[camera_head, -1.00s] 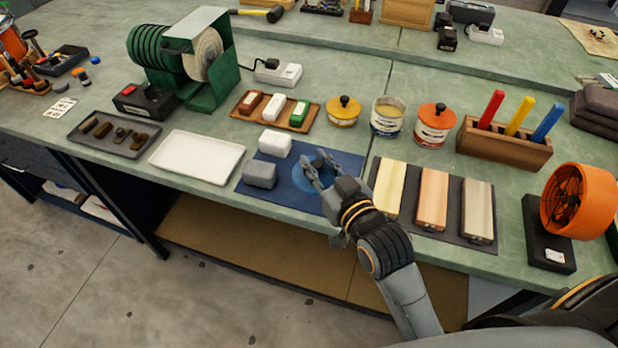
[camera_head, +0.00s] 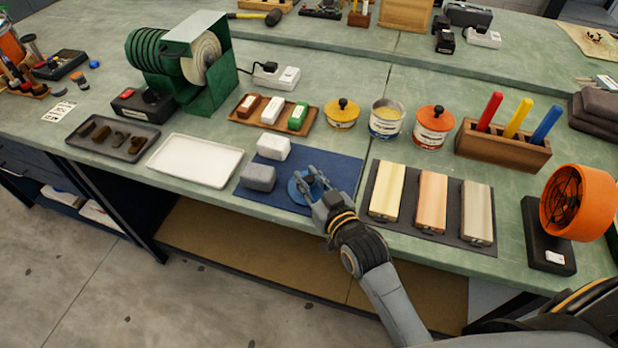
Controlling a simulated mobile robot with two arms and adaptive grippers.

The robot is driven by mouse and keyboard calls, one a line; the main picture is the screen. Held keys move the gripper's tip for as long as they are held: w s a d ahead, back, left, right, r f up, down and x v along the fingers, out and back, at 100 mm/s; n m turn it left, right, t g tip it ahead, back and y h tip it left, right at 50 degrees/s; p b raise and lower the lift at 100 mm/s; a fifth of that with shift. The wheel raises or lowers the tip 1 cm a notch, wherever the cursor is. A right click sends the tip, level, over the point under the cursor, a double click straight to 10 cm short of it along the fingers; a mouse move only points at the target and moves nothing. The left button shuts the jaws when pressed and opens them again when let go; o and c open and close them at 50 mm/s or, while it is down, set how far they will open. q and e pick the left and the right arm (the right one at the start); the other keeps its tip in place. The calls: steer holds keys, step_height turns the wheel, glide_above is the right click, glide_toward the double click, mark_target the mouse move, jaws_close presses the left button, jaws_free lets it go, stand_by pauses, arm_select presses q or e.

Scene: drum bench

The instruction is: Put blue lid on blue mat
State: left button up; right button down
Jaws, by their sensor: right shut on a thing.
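The blue lid (camera_head: 296,192) is a round blue disc over the dark blue mat (camera_head: 340,167), near the mat's front middle. My right gripper (camera_head: 304,183) is shut on the lid from above, and its fingers hide the lid's middle and right part. I cannot tell whether the lid rests on the mat or is held just above it. A white block (camera_head: 274,148) and a grey block (camera_head: 258,178) sit on the left part of the mat, close to the lid. My left gripper is not in view.
A white tray (camera_head: 152,172) lies left of the mat. A dark board with several wooden blocks (camera_head: 433,202) lies to its right. Behind stand a yellow-lidded tin (camera_head: 343,115), an open tin (camera_head: 386,122) and an orange-lidded tin (camera_head: 434,128). The mat's back right is clear.

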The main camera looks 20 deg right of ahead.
steer(key=c, duration=1.2)
jaws_free()
steer(key=shift+f, duration=0.1)
steer(key=shift+o, duration=0.2)
steer(key=v, duration=1.2)
steer(key=shift+b, duration=0.4)
